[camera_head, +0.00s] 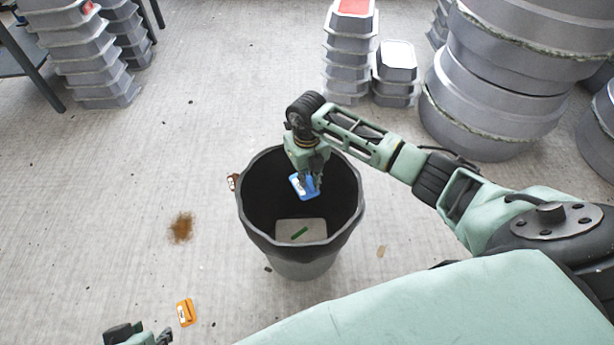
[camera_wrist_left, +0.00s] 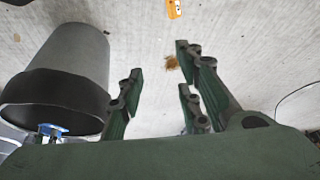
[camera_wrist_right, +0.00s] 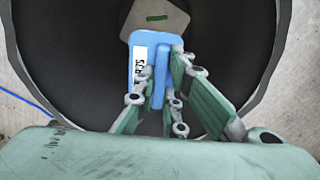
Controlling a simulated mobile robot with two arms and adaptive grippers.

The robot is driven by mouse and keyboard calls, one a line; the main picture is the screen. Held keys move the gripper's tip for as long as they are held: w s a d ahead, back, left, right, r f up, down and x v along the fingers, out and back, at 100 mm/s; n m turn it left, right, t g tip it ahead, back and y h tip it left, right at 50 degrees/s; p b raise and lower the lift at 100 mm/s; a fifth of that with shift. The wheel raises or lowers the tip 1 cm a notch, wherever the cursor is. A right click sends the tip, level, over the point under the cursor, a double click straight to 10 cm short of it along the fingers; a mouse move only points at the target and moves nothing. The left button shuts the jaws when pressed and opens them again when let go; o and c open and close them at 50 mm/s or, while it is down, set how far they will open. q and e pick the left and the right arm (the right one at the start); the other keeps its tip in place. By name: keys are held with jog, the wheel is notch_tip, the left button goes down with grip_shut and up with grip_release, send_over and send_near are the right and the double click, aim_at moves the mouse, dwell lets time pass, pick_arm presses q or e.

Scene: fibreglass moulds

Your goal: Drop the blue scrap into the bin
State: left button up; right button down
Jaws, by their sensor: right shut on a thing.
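The blue scrap (camera_head: 302,187) is a small flat piece with a white printed label, which shows best in the right wrist view (camera_wrist_right: 143,68). My right gripper (camera_head: 311,180) is shut on it and holds it over the open mouth of the bin. The bin (camera_head: 300,262) is a dark round bucket standing on the floor. A pale piece with a green mark (camera_head: 300,231) lies at its bottom. My left gripper (camera_wrist_left: 155,85) is open and empty, low at the left, with the bin beside it in the left wrist view (camera_wrist_left: 75,55).
An orange scrap (camera_head: 185,312) lies on the floor near my left gripper. A brown piece (camera_head: 233,182) is against the bin's left side, and a brown stain (camera_head: 181,228) marks the floor. Stacked grey moulds (camera_head: 349,55) and large round moulds (camera_head: 490,110) stand behind. Floor at left is mostly clear.

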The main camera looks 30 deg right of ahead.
aim_at(307, 178)
pick_arm(q)
jog(key=shift+w+d+r+t+h+b, duration=0.1)
jog(key=shift+w+d+r+t, duration=0.2)
jog(key=shift+w, duration=0.35)
jog(key=shift+w+d+r+t+h+b, duration=0.15)
jog(key=shift+w+t, duration=0.2)
jog(key=shift+w, duration=0.3)
jog(key=shift+w+d+r+t+h+b, duration=0.1)
jog(key=shift+w+d+r+t, duration=0.2)
jog(key=shift+w, duration=0.35)
pick_arm(e)
jog(key=shift+f, duration=0.5)
pick_arm(q)
jog(key=shift+a+f, duration=0.1)
jog(key=shift+a, duration=0.05)
pick_arm(e)
jog(key=c, duration=1.7)
grip_release()
jog(key=shift+c, duration=0.2)
jog(key=shift+r, duration=0.1)
notch_tip(307, 178, up, 12)
